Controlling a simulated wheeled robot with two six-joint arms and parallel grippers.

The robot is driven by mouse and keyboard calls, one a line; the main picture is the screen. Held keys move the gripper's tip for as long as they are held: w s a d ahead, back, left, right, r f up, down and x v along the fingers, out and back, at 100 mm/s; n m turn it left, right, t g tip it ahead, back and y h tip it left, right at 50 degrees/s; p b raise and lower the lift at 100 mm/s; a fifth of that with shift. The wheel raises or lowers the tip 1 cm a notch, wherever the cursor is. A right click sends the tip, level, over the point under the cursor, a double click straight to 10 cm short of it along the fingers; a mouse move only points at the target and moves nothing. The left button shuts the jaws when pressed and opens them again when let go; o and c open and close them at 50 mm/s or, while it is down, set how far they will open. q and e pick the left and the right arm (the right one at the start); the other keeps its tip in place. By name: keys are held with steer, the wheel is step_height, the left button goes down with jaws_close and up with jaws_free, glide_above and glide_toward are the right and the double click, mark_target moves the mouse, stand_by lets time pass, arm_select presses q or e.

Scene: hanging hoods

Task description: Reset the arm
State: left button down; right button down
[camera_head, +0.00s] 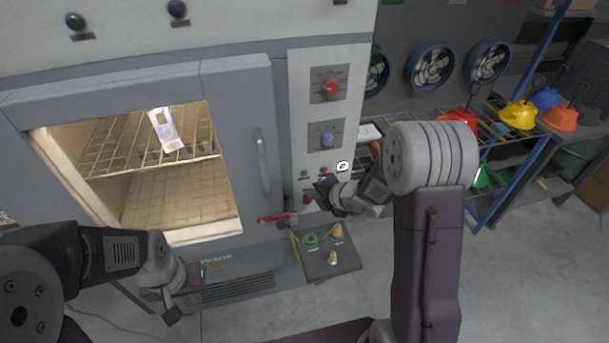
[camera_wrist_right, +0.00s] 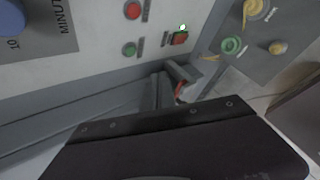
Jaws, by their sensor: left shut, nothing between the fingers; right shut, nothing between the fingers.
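My right arm comes in from the right in the head view. Its gripper (camera_head: 318,190) is in front of the lower part of the oven's control panel (camera_head: 300,120), with nothing held. In the right wrist view its fingers (camera_wrist_right: 172,85) are together below the red and green buttons. My left gripper (camera_head: 172,312) hangs low in front of the oven's base at the lower left, shut and empty.
The grey oven door (camera_head: 240,110) has a handle (camera_head: 262,165) and a lit window. A red lever (camera_head: 278,217) is below it. A small knob panel (camera_head: 345,262) juts out low. Coloured hoods (camera_head: 518,115) hang at right by a blue post. Floor is clear at lower right.

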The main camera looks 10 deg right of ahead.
step_height(320, 180, up, 6)
steer(key=a+t, duration=0.1)
steer(key=a, duration=0.2)
steer(key=s+d+f+m+g+h, duration=0.2)
steer(key=s+f+m+g, duration=0.1)
steer(key=s+m, duration=0.8)
steer(key=s+d+f+m+g+h, duration=0.2)
steer(key=s+d+f+m+g, duration=0.1)
steer(key=s+m, duration=0.8)
steer(key=f+m+g, duration=0.1)
steer(key=m+g, duration=0.1)
steer(key=m, duration=0.1)
steer(key=shift+s+m+g, duration=0.2)
steer(key=shift+m+g, duration=0.1)
steer(key=shift+m, duration=0.1)
